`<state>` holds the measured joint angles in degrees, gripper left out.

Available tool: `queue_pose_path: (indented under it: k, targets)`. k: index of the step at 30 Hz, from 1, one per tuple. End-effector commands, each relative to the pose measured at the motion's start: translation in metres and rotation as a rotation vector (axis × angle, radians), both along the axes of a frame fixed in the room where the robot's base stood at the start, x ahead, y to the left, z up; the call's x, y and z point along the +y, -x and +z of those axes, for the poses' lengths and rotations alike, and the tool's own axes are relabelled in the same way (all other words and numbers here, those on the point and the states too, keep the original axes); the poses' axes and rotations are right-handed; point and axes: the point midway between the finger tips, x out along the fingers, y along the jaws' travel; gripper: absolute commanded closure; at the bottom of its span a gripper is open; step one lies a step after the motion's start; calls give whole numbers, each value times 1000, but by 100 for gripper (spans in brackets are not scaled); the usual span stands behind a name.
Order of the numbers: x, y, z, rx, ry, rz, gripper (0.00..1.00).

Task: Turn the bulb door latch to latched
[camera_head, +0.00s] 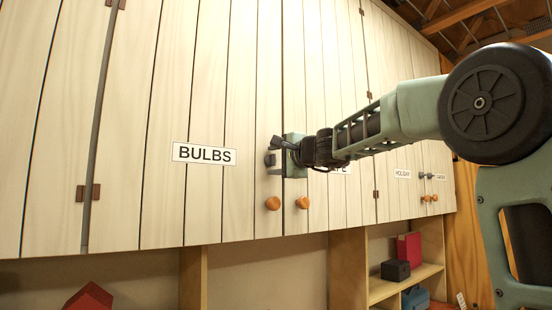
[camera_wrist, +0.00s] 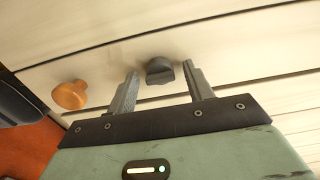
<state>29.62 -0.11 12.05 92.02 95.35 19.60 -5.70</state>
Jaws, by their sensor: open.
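The bulb door (camera_head: 190,205) is pale planked wood with a "BULBS" label (camera_head: 204,154), and it looks closed. Its latch (camera_head: 270,159) is a small dark grey piece near the door's right edge, above the knobs, partly hidden by my gripper in the head view. In the wrist view the latch (camera_wrist: 159,71) shows as a dark rounded piece between my fingertips. My gripper (camera_head: 277,157) is at the latch, and in the wrist view its two fingers (camera_wrist: 162,83) are spread open on either side of it. I cannot tell whether the fingers touch it.
Two round orange-brown wooden knobs (camera_head: 273,203) (camera_head: 302,202) sit just below the latch; one knob (camera_wrist: 70,95) shows left of my fingers in the wrist view. Further cabinet doors with labels (camera_head: 402,174) run to the right. Below are open shelves with a dark box (camera_head: 395,270) and a red object (camera_head: 409,247).

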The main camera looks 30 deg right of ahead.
Motion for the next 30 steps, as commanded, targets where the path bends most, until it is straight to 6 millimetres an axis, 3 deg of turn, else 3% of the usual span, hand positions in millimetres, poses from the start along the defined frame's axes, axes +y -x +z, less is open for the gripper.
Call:
queue_pose_path:
  k: [5,10,20,30]
  targets:
    - [0,0,0,0,0,0,48]
    - [0,0,0,0,0,0,92]
    - [0,0,-2,-1,26,0,92]
    - [1,0,-5,-10,227,1,92]
